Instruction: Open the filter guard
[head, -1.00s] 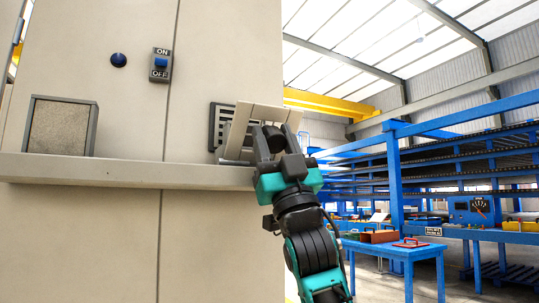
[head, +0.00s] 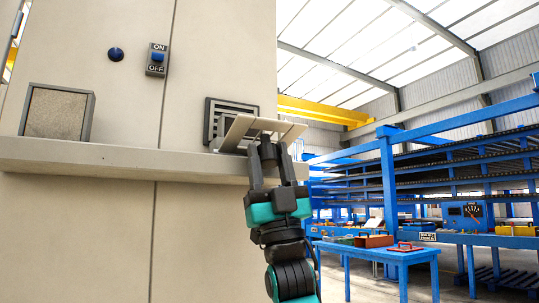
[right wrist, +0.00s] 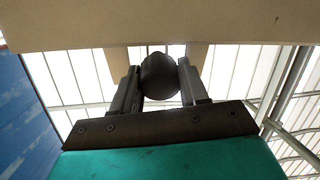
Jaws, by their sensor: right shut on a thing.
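The filter guard (head: 262,127) is a beige hinged flap on the cabinet face, swung down and outward from a dark louvred vent (head: 219,117). It now stands out nearly flat, at a shallow tilt. My right gripper (head: 267,148) is at the guard's outer side, below the panel. In the right wrist view its two fingers are shut on a dark round knob (right wrist: 160,76), with the beige panel edge above. The head view hides most of the knob behind the fingers. My left gripper is in neither view.
A grey ledge (head: 110,158) runs along the cabinet (head: 70,230) just below the vent. A framed filter block (head: 57,113) stands on it at left. Above are a blue button (head: 116,54) and an ON/OFF switch (head: 157,59). A blue table (head: 385,252) stands at right.

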